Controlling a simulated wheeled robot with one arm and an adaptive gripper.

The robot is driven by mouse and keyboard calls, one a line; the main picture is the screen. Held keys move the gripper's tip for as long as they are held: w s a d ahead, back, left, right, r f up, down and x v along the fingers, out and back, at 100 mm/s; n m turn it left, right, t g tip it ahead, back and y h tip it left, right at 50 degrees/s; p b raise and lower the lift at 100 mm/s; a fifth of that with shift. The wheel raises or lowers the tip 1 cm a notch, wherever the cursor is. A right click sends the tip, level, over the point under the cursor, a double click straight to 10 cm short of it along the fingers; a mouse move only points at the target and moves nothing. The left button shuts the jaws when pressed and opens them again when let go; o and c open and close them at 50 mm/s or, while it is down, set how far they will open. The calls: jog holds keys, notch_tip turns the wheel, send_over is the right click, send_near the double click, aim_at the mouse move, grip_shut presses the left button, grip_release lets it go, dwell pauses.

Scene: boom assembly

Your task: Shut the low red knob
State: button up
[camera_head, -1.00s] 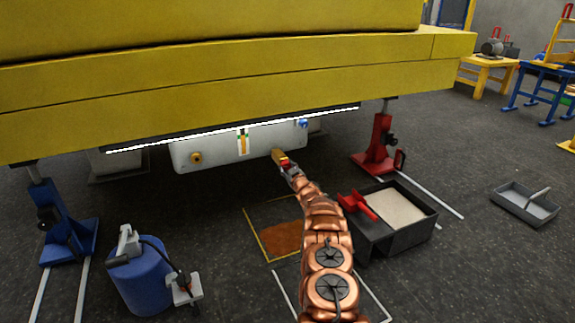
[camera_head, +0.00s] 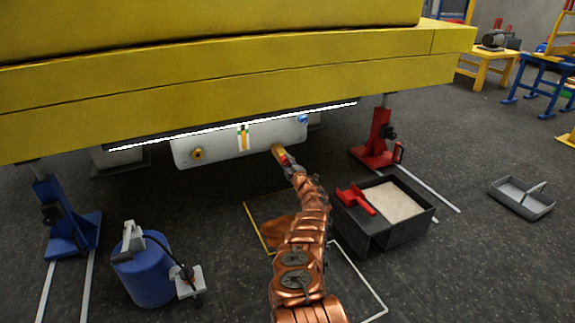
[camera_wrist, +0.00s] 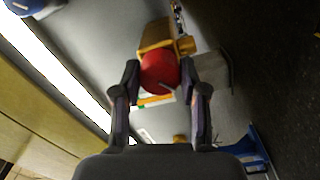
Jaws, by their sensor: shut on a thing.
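The low red knob (camera_wrist: 160,72) sits on a yellow-orange fitting (camera_wrist: 158,38) on the pale panel under the yellow boom. In the wrist view the knob is between the two fingers of my gripper (camera_wrist: 161,78), which are shut on it. A thin pale line shows on the knob's face. In the head view my gripper (camera_head: 287,161) is at the panel's lower right, by the yellow fitting (camera_head: 278,149); the knob is mostly hidden there by my gripper.
The pale panel (camera_head: 215,149) also bears a blue knob (camera_head: 302,119) and a yellow fitting (camera_head: 197,154). A red stand (camera_head: 378,142), a blue stand (camera_head: 65,225), a blue canister (camera_head: 145,268) and a sand box (camera_head: 400,237) stand on the floor nearby.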

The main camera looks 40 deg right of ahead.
jog(key=shift+w+n+b, duration=0.1)
jog(key=shift+n+b, duration=0.25)
jog(key=shift+n, duration=0.55)
jog(key=shift+r, duration=0.1)
jog(key=o, duration=1.1)
jog(key=shift+o, duration=0.2)
jog(key=shift+a, duration=0.1)
